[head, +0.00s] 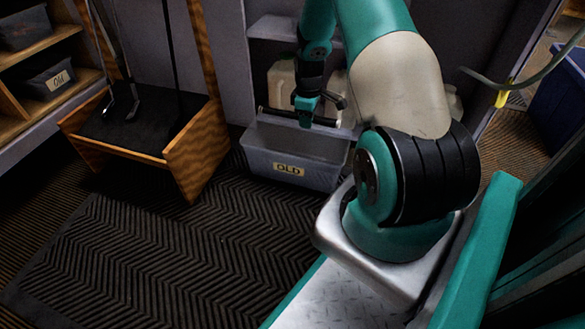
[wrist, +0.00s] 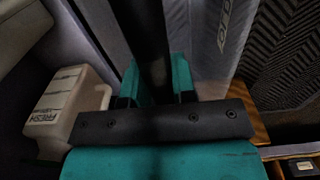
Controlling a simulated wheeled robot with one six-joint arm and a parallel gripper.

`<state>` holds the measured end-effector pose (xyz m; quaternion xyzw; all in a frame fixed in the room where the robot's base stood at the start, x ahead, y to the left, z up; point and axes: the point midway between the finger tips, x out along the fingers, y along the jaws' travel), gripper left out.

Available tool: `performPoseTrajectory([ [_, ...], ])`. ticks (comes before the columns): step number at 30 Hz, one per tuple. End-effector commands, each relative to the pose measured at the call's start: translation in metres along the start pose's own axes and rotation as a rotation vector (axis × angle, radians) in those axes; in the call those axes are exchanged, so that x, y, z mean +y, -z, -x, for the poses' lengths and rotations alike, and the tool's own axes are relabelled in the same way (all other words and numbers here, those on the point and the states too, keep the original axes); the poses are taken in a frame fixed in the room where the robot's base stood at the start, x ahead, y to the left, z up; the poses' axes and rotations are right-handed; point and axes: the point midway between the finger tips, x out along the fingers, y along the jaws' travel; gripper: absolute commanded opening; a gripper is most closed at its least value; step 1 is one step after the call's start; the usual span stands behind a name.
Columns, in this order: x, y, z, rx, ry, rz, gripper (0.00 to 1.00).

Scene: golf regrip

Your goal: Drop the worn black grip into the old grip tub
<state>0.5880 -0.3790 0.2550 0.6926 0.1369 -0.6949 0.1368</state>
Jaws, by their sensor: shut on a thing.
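The old grip tub (head: 262,162) is a grey, see-through bin with a yellow "OLD" label, standing on the floor at the centre of the head view. Its wall also shows at the upper right of the wrist view (wrist: 205,45). My gripper (head: 306,118) is above the tub's opening, near its back side. It is shut on the worn black grip (head: 275,113), a dark rod lying roughly level across the jaws. In the wrist view the grip (wrist: 147,35) runs up from between my teal fingers (wrist: 157,85). The grip is apart from the tub's floor.
A shelf with pale jugs (head: 283,78) stands just behind the tub; one labelled jug (wrist: 65,112) is close in the wrist view. A wooden club rack (head: 190,150) is left of the tub. A small bin labelled "Old" (head: 48,82) sits on the far-left shelf. Ribbed mat (head: 170,250) lies clear in front.

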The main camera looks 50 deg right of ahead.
Motion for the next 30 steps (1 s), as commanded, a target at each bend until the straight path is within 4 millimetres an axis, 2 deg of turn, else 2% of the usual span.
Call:
performPoseTrajectory([
  [2, 0.0, 0.0, -0.008, 0.0, -0.001, 0.0, 0.0],
  [10, 0.0, 0.0, -0.007, 0.0, -0.001, 0.0, 0.0],
  [11, 0.0, 0.0, -0.007, 0.0, -0.001, 0.0, 0.27],
  [14, 0.0, 0.0, -0.007, 0.0, -0.001, 0.0, 0.5],
  [15, 0.0, 0.0, -0.007, 0.0, -0.001, 0.0, 0.54],
  [24, 0.0, 0.0, -0.004, 0.0, -0.001, 0.0, 0.54],
  [26, 0.0, 0.0, 0.002, 0.001, -0.002, 0.0, 0.54],
  [30, 0.001, 0.0, 0.029, 0.002, -0.003, 0.0, 0.54],
])
